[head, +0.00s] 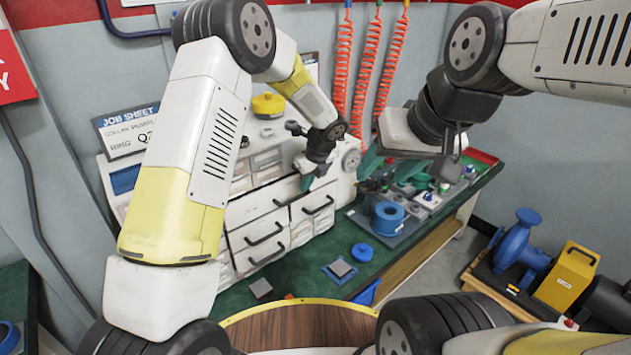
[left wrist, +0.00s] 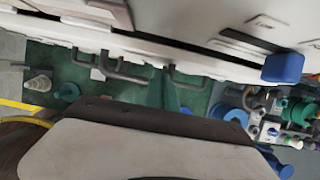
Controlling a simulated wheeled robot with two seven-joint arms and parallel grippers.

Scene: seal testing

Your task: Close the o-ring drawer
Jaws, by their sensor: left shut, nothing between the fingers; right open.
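A white cabinet with several drawers (head: 258,229) stands against the back wall, with dark bar handles on its fronts. I cannot read which drawer is the o-ring one, nor tell surely how far any drawer stands out. My left gripper (head: 307,183) is shut and empty, its green fingertips close to the upper right drawer front (head: 312,204). In the left wrist view the fingertips (left wrist: 163,90) appear near grey bar handles (left wrist: 123,72); contact cannot be told. My right gripper (head: 408,165) is open and empty above the right part of the bench.
A yellow round part (head: 268,105) sits on the cabinet. A wooden round top (head: 300,328) is in front.

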